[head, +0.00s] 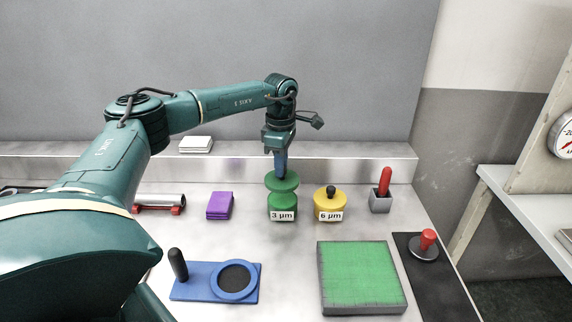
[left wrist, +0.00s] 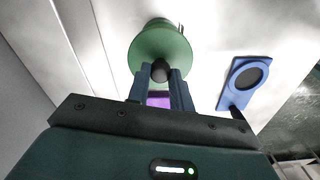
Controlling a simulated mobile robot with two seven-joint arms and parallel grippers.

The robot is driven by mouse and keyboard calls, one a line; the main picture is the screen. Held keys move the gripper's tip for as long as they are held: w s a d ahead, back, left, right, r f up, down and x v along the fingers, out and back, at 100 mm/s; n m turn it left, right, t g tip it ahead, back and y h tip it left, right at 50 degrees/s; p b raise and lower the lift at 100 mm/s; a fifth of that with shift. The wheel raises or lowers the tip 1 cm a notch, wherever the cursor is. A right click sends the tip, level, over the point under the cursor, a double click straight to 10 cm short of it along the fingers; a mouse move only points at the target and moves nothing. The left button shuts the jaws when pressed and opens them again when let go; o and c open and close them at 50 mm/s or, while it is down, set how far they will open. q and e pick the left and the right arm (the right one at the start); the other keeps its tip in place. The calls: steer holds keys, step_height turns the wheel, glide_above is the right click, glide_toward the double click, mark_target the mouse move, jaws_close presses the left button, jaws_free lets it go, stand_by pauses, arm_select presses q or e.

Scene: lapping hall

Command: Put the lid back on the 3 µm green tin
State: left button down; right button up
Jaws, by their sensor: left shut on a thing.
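The green tin (head: 283,203) labelled 3 µm stands on the bench near the back. Its round green lid (head: 281,183) is directly above it, very close; I cannot tell whether they touch. My left gripper (head: 280,172) comes down from above and is shut on the lid's dark knob. In the left wrist view the knob (left wrist: 160,71) sits between the two fingertips (left wrist: 160,78), and the lid (left wrist: 161,48) covers much of the tin (left wrist: 158,23) beyond it. The tin's opening is hidden. My right gripper is not in view.
A yellow tin (head: 330,205) labelled 6 µm, with its lid on, stands close to the right. A purple block (head: 220,206) lies to the left. A blue plate with a ring (head: 213,283), a green pad (head: 360,277) and a red-handled tool (head: 427,243) lie nearer.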

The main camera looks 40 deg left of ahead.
mark_target(282, 180)
arm_select(q)
step_height(282, 180, down, 3)
steer(key=b, duration=0.2)
steer(key=shift+b, duration=0.3)
steer(key=shift+f, duration=0.65)
steer(key=shift+f+b, duration=0.3)
steer(key=shift+f, duration=0.1)
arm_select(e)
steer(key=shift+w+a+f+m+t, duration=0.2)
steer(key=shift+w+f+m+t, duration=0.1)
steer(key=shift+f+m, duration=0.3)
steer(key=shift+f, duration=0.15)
arm_select(q)
steer(key=shift+p, duration=0.6)
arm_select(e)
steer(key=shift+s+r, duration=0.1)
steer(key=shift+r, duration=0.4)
arm_select(q)
steer(key=shift+f+p, duration=0.15)
steer(key=shift+p, duration=0.35)
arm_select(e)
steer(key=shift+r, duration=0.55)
arm_select(q)
steer(key=c, duration=1.2)
jaws_free()
steer(key=shift+o, duration=0.6)
